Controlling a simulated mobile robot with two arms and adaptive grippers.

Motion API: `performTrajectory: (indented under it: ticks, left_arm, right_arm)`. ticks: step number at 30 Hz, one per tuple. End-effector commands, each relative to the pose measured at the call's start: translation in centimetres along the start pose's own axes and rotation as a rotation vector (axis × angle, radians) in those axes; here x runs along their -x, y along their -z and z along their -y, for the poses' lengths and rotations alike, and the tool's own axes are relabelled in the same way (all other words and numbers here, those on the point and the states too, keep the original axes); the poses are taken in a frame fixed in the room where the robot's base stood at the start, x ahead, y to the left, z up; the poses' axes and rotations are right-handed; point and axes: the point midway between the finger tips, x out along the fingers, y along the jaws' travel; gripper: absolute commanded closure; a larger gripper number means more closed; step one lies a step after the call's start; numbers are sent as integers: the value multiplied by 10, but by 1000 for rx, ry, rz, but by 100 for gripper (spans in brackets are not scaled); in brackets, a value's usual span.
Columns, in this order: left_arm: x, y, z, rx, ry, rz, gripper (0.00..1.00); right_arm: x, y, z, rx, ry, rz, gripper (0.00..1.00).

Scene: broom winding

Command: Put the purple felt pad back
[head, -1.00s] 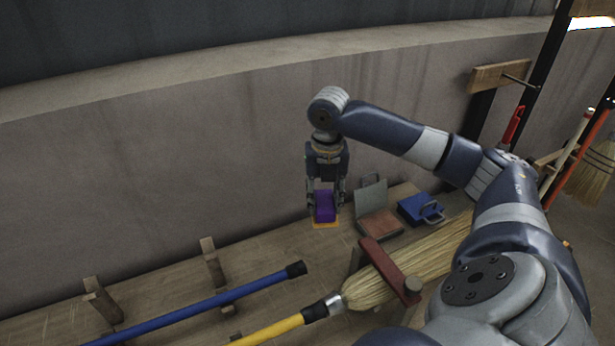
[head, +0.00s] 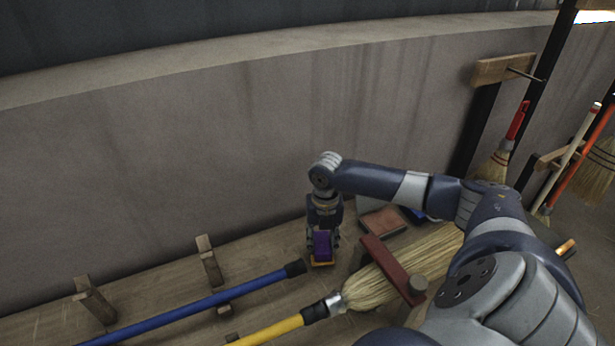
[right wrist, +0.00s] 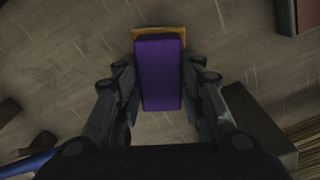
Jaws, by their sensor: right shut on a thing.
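The purple felt pad (head: 322,245) is a purple block with an orange-yellow layer at its lower end. My right gripper (head: 322,240) points down and is shut on the pad, low over the wooden bench (head: 260,255). In the right wrist view the pad (right wrist: 160,75) sits between the two fingers (right wrist: 162,95), with the orange-yellow edge showing at its far end. I cannot tell whether its underside touches the bench. My left gripper is not in view.
A reddish-brown block (head: 383,221) lies right of the gripper, partly behind my arm. A straw broom (head: 375,287) lies under a red bar (head: 392,268). A blue pole (head: 200,305) and wooden pegs (head: 210,262) are to the left. The wall (head: 150,170) stands behind.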

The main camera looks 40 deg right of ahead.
Motion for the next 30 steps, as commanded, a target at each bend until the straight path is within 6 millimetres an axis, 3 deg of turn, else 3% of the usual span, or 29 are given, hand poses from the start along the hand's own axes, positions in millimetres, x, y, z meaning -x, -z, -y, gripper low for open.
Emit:
performTrajectory:
  ticks: [4, 11, 15, 24, 25, 27, 30]
  left_arm:
    - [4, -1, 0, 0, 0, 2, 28]
    - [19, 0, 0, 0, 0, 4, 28]
    - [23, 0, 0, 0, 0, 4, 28]
    - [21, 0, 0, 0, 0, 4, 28]
    - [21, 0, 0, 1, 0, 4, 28]
    - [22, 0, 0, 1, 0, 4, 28]
    - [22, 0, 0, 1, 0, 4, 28]
  right_arm:
    - [-4, 1, -6, 1, -2, -1, 90]
    - [-3, 5, -43, 2, -3, -1, 90]
    - [-16, 5, -39, -1, 2, -1, 90]
    - [-20, 5, -39, 0, 1, 1, 90]
    - [-20, 5, -39, 0, 1, 1, 62]
    - [-20, 5, -39, 1, 1, 1, 46]
    - [-20, 5, -39, 1, 1, 1, 44]
